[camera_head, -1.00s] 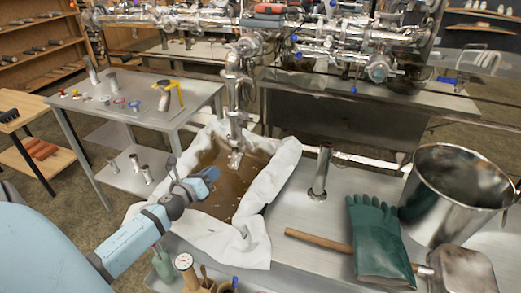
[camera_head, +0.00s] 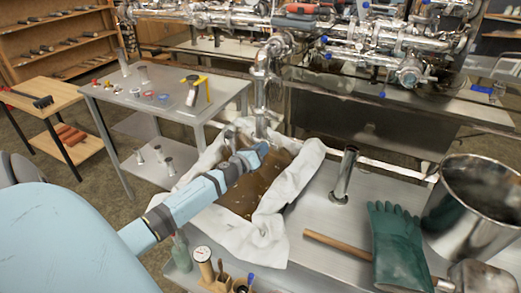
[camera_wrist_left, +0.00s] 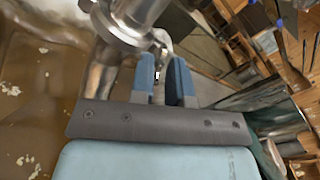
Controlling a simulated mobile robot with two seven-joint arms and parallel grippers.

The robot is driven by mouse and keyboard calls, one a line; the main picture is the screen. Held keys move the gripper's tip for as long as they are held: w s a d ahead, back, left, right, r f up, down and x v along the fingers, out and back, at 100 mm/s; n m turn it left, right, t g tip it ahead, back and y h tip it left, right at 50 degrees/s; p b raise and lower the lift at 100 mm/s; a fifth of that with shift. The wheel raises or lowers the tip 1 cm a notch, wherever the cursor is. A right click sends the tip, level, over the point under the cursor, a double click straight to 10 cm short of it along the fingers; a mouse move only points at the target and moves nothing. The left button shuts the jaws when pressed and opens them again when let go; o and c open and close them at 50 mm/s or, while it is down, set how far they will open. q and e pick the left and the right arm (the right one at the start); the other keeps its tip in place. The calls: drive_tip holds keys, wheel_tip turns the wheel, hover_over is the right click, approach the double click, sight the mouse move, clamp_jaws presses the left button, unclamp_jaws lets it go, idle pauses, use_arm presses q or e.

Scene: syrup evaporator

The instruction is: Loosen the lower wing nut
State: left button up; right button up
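My left gripper (camera_head: 256,157) is by the lower end of the vertical steel pipe (camera_head: 261,95), above the cloth-lined basin. In the left wrist view, its two blue fingers (camera_wrist_left: 162,84) stand apart with a narrow gap between them. A round steel clamp or flange on the pipe (camera_wrist_left: 120,25) is just beyond the fingers. A small shiny metal piece (camera_wrist_left: 161,41) sticks out beside it, just past the fingertips; it may be the lower wing nut, but I cannot tell for sure. I see no contact. My right gripper is not in view.
The basin holds brown liquid (camera_head: 240,195) and is draped with white cloth (camera_head: 293,185). A steel table (camera_head: 215,106) with small parts is back left.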

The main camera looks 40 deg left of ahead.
use_arm(q)
clamp_jaws()
